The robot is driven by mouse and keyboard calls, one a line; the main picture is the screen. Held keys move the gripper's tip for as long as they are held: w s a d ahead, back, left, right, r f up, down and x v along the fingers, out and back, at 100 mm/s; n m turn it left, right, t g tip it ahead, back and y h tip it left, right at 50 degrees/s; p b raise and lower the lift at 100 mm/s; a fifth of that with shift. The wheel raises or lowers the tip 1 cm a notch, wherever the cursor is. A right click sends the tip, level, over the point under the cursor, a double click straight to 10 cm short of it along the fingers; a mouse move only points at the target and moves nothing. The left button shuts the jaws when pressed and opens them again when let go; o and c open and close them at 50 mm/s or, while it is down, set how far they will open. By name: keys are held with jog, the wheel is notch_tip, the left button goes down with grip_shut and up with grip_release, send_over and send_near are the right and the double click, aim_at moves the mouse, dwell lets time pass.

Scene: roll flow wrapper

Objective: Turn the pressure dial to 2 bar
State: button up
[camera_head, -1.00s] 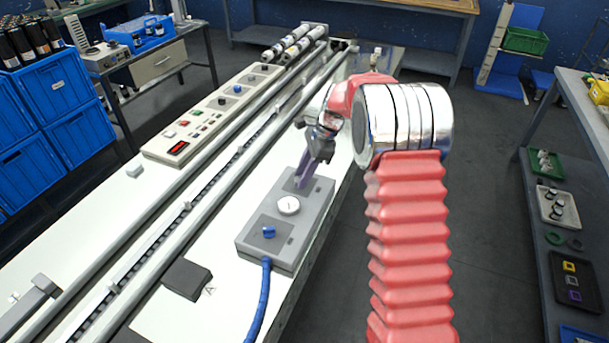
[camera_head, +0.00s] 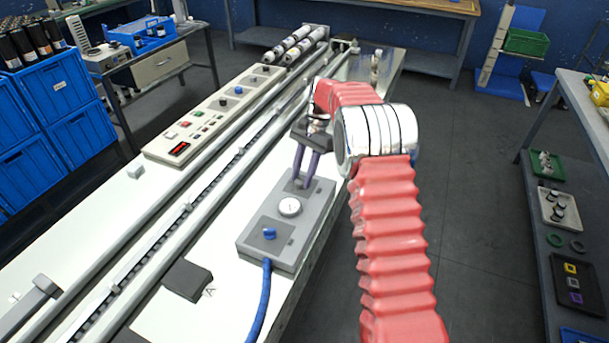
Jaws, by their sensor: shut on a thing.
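A grey control box (camera_head: 262,247) lies on the white machine bed. It carries a round white gauge (camera_head: 290,207) with a small dark needle, whose reading is too small to make out. My gripper (camera_head: 303,184) points down at the far end of the box, just beyond the gauge. Its two purple fingers are shut on a small knob there, apparently the pressure dial, which is mostly hidden between the fingertips. Its pointer and scale cannot be made out.
A blue knob (camera_head: 269,234) sits on the near part of the box, and a blue hose (camera_head: 261,300) runs from its front. A dark block (camera_head: 187,280) lies to the left. A long control panel (camera_head: 214,114) stands beyond the rails.

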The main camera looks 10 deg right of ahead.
jog(key=shift+s+a+f, duration=0.1)
jog(key=shift+s+f, duration=0.05)
jog(key=o, duration=1)
jog(key=shift+o, duration=0.2)
jog(key=shift+w+d+r, duration=0.2)
jog(key=shift+w+r, duration=0.05)
jog(key=shift+r, duration=0.25)
jog(key=v, duration=1.2)
jog(key=shift+d+r, duration=0.15)
jog(key=shift+r, duration=0.2)
jog(key=shift+w, duration=0.1)
